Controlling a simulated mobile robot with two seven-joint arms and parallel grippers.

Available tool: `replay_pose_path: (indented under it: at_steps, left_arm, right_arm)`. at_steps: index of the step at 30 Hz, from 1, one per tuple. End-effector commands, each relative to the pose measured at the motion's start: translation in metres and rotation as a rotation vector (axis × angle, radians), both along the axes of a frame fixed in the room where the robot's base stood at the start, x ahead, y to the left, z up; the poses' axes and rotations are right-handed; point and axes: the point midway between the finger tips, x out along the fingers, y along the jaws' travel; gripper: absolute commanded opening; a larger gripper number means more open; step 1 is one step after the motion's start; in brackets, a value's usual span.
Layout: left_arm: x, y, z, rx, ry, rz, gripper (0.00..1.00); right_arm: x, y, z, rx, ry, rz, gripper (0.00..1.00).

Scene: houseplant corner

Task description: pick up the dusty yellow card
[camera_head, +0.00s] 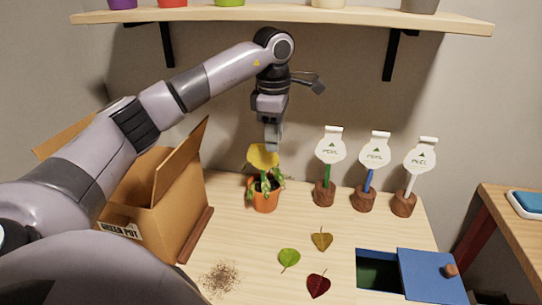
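The dusty yellow card (262,157) is a rounded yellow piece standing upright in the small orange pot (265,199) with a green leafy plant, near the back of the table. My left gripper (273,146) points down from above, with its fingertips at the card's upper right edge. The fingers overlap the card's top in the picture; I cannot tell whether they touch or grip it. The gap between the fingers is not visible. My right gripper is out of view.
An open cardboard box (168,199) stands left of the pot. Three white-headed stakes in brown bases, one of them green-stemmed (327,172), stand right. Loose leaves (289,259), soil crumbs (219,278) and a blue lid (428,277) lie in front. A shelf (285,18) spans above.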

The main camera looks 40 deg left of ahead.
Motion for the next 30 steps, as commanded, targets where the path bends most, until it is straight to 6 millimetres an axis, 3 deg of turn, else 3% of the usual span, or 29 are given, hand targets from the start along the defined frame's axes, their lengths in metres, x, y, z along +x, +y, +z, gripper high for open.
replay_pose_path:
  at_steps: [3,7,21,30]
  left_arm:
    - [-0.01,0.02,0.0,0.063,0.07,0.008,0.34]
    - [-0.015,0.029,-0.006,0.086,0.105,0.01,0.34]
    - [-0.013,0.031,-0.065,0.087,0.105,0.01,0.34]
    - [-0.013,0.032,-0.072,0.086,0.103,0.009,0.34]
  right_arm:
    - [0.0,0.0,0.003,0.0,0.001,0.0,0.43]
    - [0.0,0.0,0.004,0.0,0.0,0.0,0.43]
    - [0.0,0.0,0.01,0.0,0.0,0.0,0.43]
    - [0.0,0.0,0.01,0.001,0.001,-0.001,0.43]
